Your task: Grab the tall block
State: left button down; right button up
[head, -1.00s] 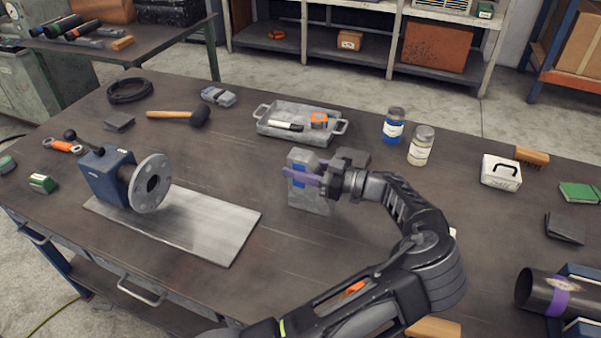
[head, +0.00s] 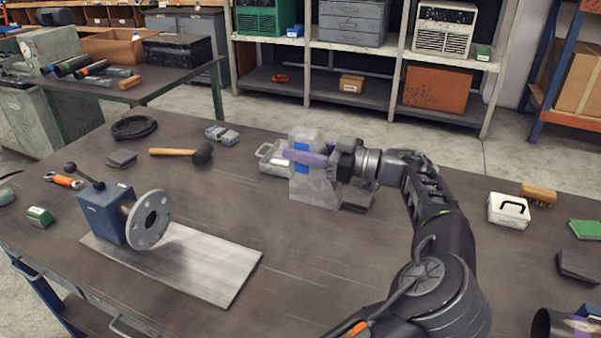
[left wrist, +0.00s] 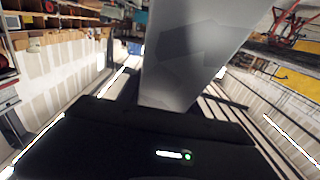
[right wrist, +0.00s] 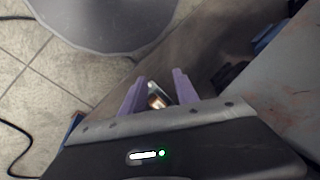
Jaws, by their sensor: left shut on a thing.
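The tall block (head: 316,183) is grey with a blue patch on its face. My left gripper (head: 307,157) is shut on its upper part, and a purple finger lies across the blue patch. The block is upright and held above the workbench, in front of the metal tray. In the left wrist view the block (left wrist: 190,55) fills the upper middle as a grey slab, and the fingers are hidden.
On the workbench (head: 300,262) are a blue flanged fixture (head: 105,213) on a metal plate (head: 200,268), a mallet (head: 180,152) and a mostly hidden tray (head: 270,165). A white box (head: 508,211) and a brush (head: 538,192) stand right. The front middle is clear.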

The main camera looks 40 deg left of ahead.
pick_arm(q)
jog(key=shift+r, duration=1.05)
jog(key=shift+f, duration=0.15)
